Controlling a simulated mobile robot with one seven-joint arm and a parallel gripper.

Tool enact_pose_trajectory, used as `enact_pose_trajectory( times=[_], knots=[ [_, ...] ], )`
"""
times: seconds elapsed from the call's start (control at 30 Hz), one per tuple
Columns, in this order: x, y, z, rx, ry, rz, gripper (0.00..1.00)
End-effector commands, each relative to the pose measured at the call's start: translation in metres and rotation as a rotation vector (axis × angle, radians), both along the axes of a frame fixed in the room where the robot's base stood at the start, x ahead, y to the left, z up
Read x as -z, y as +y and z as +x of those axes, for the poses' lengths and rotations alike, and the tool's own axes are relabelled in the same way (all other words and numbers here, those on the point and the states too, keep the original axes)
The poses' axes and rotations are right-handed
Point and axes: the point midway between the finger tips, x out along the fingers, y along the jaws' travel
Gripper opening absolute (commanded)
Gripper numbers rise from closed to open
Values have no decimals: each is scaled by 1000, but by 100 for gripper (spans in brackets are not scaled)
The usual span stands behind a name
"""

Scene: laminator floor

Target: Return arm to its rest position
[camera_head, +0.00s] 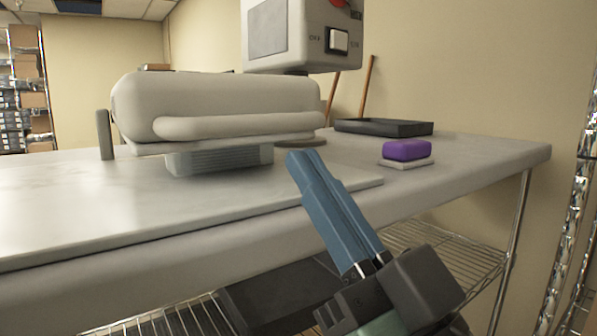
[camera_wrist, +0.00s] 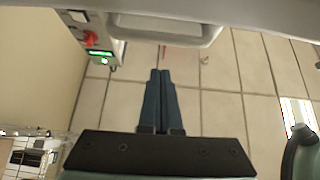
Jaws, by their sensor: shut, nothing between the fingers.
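My gripper (camera_head: 301,158) reaches up from the lower right in the head view, in front of the table's front edge. Its two blue fingers lie together with nothing between them. In the wrist view the closed fingers (camera_wrist: 160,73) point up the picture, over tiled floor. The task names no other object.
A laminator (camera_head: 225,105) stands on the grey table (camera_head: 60,215), left of my fingers. A control box (camera_head: 305,35) rises behind it. A purple block (camera_head: 406,150) on a small pad and a black tray (camera_head: 384,127) sit to the right. Wire shelving (camera_head: 460,262) is below.

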Motion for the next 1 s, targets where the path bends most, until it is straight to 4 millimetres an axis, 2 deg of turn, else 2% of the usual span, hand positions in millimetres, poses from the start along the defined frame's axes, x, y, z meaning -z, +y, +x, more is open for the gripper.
enact_pose_trajectory(
  times=[0.2, 0.37, 0.57, 0.73, 0.8, 1.0],
  knots=[
    [-12, 18, 8, 133, 6, -39, 0],
    [-31, 25, 5, 282, -20, -38, 0],
    [-59, 23, -15, 452, -90, 3, 0],
    [-82, 18, -42, 576, -167, 59, 0],
    [-115, 16, -39, 572, -157, 54, 0],
    [-170, 16, -38, 573, -155, 51, 0]
  ],
)
